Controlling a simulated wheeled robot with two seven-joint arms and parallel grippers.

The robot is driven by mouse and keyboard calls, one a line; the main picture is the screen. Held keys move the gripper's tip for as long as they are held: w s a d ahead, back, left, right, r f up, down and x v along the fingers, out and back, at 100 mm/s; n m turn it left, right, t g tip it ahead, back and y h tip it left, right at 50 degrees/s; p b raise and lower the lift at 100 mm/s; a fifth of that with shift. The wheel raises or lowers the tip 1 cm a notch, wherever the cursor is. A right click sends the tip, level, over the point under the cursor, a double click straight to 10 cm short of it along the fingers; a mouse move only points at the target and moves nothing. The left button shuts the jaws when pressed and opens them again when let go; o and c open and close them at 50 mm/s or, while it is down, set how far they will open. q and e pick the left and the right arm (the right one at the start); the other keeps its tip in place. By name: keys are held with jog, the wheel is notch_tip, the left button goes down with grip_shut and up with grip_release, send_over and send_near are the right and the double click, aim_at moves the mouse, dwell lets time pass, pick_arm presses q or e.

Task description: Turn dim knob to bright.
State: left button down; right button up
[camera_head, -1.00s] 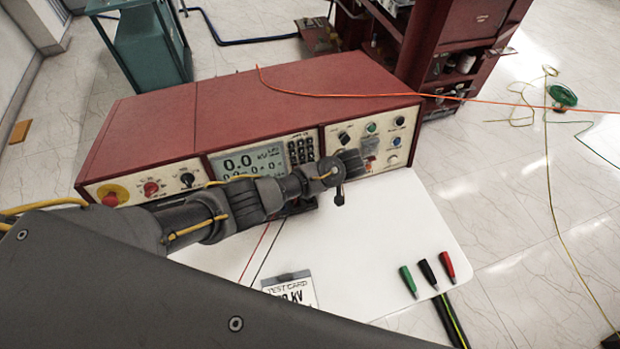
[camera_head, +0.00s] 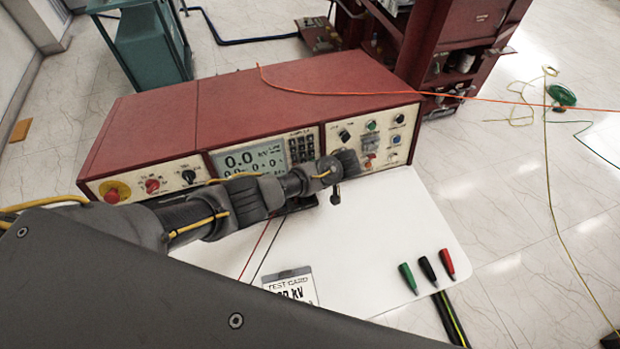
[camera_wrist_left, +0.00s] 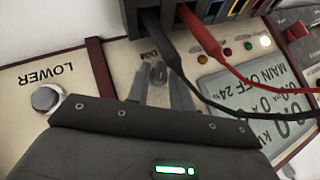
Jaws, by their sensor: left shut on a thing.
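The dim knob (camera_wrist_left: 158,70) is a small grey knob beside an upside-down DIM label (camera_wrist_left: 149,53) in the left wrist view. My left gripper (camera_wrist_left: 160,78) has its two pale fingers on either side of this knob and is shut on it. Its exact turn is hard to make out. In the head view my left arm comes in from the left across the red test console (camera_head: 270,90). Its end covers the dim knob and my fingertips there. My right gripper is not in view.
A display (camera_head: 255,160) reads 0.0 kV. A LOWER button (camera_wrist_left: 45,98) is beside my gripper; black and red leads (camera_wrist_left: 210,45) hang close by.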

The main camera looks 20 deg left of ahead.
pick_arm(q)
jog(key=shift+w+f+b, duration=0.1)
jog(key=shift+f+b, duration=0.1)
jog(key=shift+b, duration=0.3)
jog(key=y+b, duration=0.1)
jog(key=m+y+b, duration=0.1)
jog(key=b, duration=0.1)
jog(key=m+g+y+b, duration=0.1)
jog(key=b, duration=0.1)
jog(key=shift+w+d+f+y, duration=0.1)
jog(key=shift+d+f+y, duration=0.2)
jog(key=shift+y, duration=0.1)
jog(key=shift+m+y+b, duration=0.5)
jog(key=shift+m+b, duration=0.1)
jog(key=shift+b, duration=0.55)
jog(key=shift+r+b, duration=0.15)
jog(key=shift+b, duration=0.15)
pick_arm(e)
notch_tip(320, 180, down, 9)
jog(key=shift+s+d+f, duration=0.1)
pick_arm(q)
jog(key=c, duration=1.5)
grip_release()
jog(key=shift+o, duration=0.2)
